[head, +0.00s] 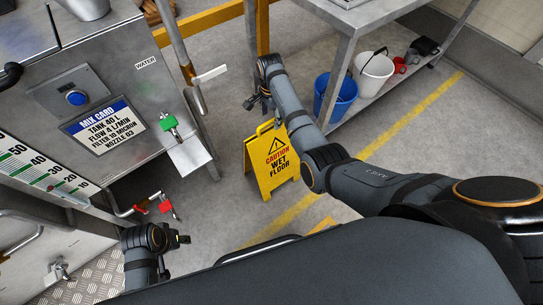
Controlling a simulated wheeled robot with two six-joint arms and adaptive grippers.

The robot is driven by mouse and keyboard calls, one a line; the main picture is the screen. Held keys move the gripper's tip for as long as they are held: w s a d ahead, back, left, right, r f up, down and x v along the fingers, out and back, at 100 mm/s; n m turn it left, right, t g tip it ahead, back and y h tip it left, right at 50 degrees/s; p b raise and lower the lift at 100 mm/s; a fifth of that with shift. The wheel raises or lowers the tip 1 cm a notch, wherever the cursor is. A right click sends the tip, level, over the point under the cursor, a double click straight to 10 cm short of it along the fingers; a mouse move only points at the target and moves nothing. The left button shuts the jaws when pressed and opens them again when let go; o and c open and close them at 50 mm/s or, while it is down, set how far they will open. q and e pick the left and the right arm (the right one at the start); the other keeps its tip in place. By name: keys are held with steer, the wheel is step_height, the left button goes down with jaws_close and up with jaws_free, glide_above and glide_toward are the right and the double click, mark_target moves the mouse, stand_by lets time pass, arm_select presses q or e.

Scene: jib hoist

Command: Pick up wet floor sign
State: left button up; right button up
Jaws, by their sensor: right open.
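The yellow wet floor sign (272,160) stands upright on the grey floor in the middle of the head view, with a black warning triangle and the words "CAUTION WET FLOOR". It has a handle cut-out at its top. My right gripper (260,103) is open and empty above the sign's top edge, apart from it as far as this view shows. My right arm passes just to the right of the sign and hides part of the floor behind it. My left gripper (180,240) is at the lower left, far from the sign; its jaws are too small to judge.
A steel cabinet with a mix card (103,126) and a small shelf (190,156) stands left. A metal table (345,45) at the right holds a blue bucket (335,98) and a white bucket (373,75) on its lower shelf. A yellow post (262,28) rises behind.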

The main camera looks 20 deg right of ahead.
mark_target(272, 129)
step_height(272, 129, down, 2)
steer(key=shift+f, duration=0.1)
steer(key=f+b, duration=0.1)
steer(key=f, duration=0.1)
steer(key=f+b, duration=0.1)
steer(key=f, duration=0.1)
steer(key=shift+s+d+f+b, duration=0.2)
steer(key=shift+f+b, duration=0.1)
steer(key=shift+b, duration=0.1)
steer(key=shift+f, duration=0.3)
arm_select(q)
steer(key=shift+w+d+f+t+h, duration=0.1)
steer(key=shift+d+f+t+h, duration=0.1)
steer(key=shift+d+t, duration=0.2)
steer(key=shift+w+d+f+t+h, duration=0.1)
steer(key=shift+d+f+t+h, duration=0.15)
steer(key=shift+d, duration=0.25)
arm_select(e)
jaws_close()
steer(key=shift+r, duration=0.1)
